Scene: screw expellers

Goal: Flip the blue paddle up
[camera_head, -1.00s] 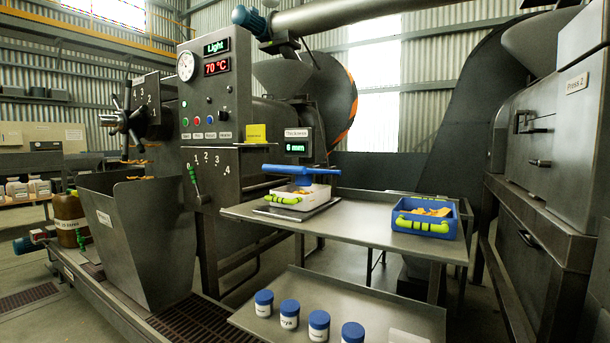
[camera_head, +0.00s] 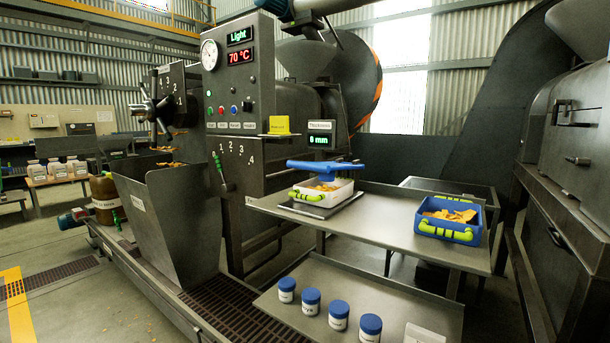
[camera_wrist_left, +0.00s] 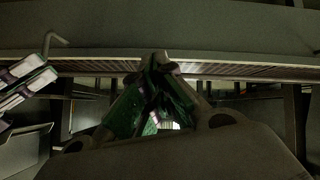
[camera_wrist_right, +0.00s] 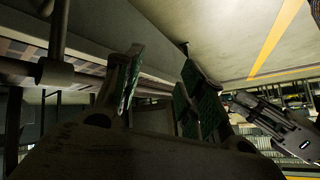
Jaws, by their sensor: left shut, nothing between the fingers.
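The blue paddle (camera_head: 325,167) lies roughly level over a white tray (camera_head: 322,195) with green handles, beside the thickness display (camera_head: 320,134). Orange-brown flakes lie in the tray under it. Neither gripper shows in the head view. In the left wrist view my left gripper (camera_wrist_left: 158,78) is shut, its green-padded fingers together and empty. In the right wrist view my right gripper (camera_wrist_right: 165,85) is open, with a clear gap between its green-padded fingers. Both grippers are apart from the paddle as far as these views show.
A blue crate of flakes (camera_head: 450,220) stands on the right of the metal table (camera_head: 375,232). Several blue-lidded jars (camera_head: 311,301) stand on the lower shelf. The control panel (camera_head: 238,90) and a hopper (camera_head: 165,215) are left. Open floor (camera_head: 70,305) lies front left.

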